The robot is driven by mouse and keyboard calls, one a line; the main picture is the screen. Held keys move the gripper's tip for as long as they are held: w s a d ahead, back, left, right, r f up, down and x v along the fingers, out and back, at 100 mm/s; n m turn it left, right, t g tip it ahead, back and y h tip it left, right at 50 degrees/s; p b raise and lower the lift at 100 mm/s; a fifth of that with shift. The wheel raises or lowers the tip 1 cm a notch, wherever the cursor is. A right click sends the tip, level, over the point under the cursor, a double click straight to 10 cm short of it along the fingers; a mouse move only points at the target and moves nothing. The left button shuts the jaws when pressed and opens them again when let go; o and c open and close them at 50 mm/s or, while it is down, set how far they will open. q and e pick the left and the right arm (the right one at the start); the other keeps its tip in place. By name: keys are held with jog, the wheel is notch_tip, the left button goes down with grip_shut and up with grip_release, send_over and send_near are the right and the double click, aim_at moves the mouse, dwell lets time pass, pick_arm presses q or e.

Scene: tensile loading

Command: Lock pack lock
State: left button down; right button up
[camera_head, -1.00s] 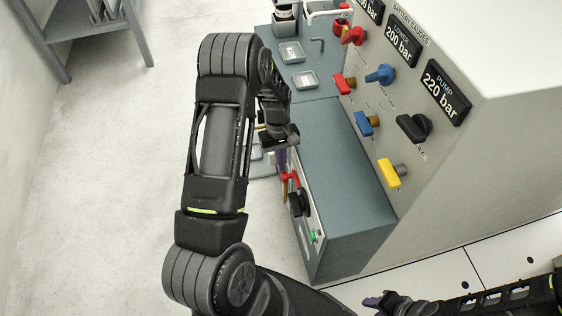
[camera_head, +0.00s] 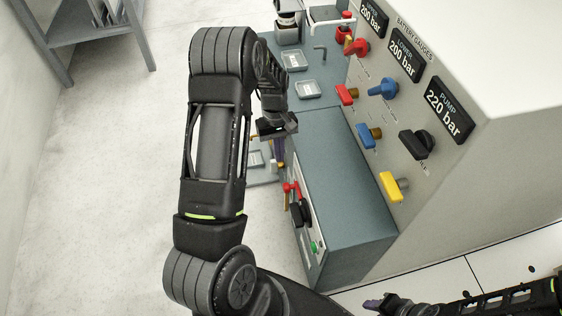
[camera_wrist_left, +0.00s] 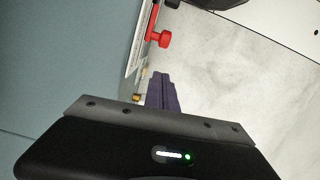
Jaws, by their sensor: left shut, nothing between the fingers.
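A low front panel (camera_head: 310,228) on the blue-grey bench carries a red handle (camera_head: 292,187), a black knob (camera_head: 300,212) and a green button (camera_head: 314,246). I cannot tell which of these is the pack lock. My left gripper (camera_head: 279,152) points down beside the bench, just beyond the red handle and apart from it. In the left wrist view its purple fingers (camera_wrist_left: 161,93) are shut and empty, with the red handle (camera_wrist_left: 158,38) ahead of them and small brass fittings (camera_wrist_left: 139,97) at their left. My right gripper (camera_head: 373,304) shows only partly at the bottom right.
A tall cabinet (camera_head: 480,170) on the right carries gauges and red, blue, black and yellow handles. Small trays (camera_head: 307,90) lie on the bench top (camera_head: 340,180). A grey rack (camera_head: 95,32) stands at the top left. The floor at left is clear.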

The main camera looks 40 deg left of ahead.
pick_arm(q)
notch_tip(320, 180, up, 6)
jog(key=shift+w+a, duration=0.35)
jog(key=shift+a, duration=0.1)
dwell(0.3)
